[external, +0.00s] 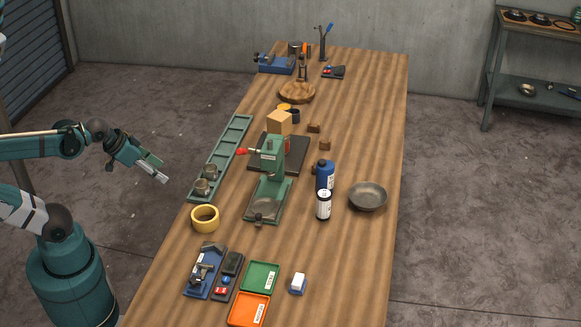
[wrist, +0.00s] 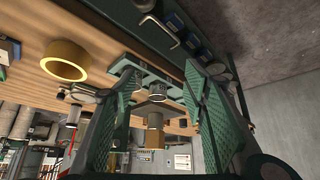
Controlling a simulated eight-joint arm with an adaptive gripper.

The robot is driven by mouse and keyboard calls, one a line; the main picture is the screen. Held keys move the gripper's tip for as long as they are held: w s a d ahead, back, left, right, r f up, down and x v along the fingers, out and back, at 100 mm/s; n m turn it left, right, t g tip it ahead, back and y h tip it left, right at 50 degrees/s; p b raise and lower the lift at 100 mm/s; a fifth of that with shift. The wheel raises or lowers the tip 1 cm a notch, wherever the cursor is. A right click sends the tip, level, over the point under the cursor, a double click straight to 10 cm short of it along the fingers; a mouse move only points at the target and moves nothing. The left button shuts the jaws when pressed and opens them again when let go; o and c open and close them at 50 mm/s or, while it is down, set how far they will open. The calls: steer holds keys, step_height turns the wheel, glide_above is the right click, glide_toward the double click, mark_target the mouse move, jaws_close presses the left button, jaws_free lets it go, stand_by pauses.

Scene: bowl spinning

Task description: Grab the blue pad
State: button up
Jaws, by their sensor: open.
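My gripper (external: 157,172) is open and empty in the external view. It hangs off the left side of the wooden table, apart from everything on it. Its two green fingers stand wide apart in the wrist view (wrist: 165,95). No plain blue pad stands out clearly. I cannot tell which is the pad.
A yellow tape roll (external: 205,218) sits near the table's left edge, below a long green tray (external: 220,160). A green press (external: 268,190) stands mid-table. Green (external: 260,276) and orange (external: 249,310) trays lie at the near end. A blue bottle (external: 325,175) and grey bowl (external: 367,196) stand right.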

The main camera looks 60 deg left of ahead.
step_height(320, 180, up, 11)
steer(key=w+d+r+m+g+p, duration=0.1)
steer(key=w+d+r+m+p, duration=0.25)
steer(key=w+d+m, duration=0.35)
steer(key=w+d+r+m+g+h+p, duration=0.1)
steer(key=w+d+r+m+g+p, duration=0.15)
steer(key=w+d+p, duration=0.45)
steer(key=w+d+r+m+p, duration=0.2)
steer(key=w+d+r+m, duration=0.2)
steer(key=d, duration=0.7)
steer(key=m+g+y+p, duration=0.1)
steer(key=m+g+p, duration=0.3)
steer(key=m+p, duration=0.9)
glide_above(298, 276)
steer(key=b, duration=0.1)
step_height(298, 276, down, 10)
steer(key=m, duration=0.1)
step_height(298, 276, down, 11)
steer(key=shift+a+f, duration=0.1)
steer(key=shift+f, duration=0.4)
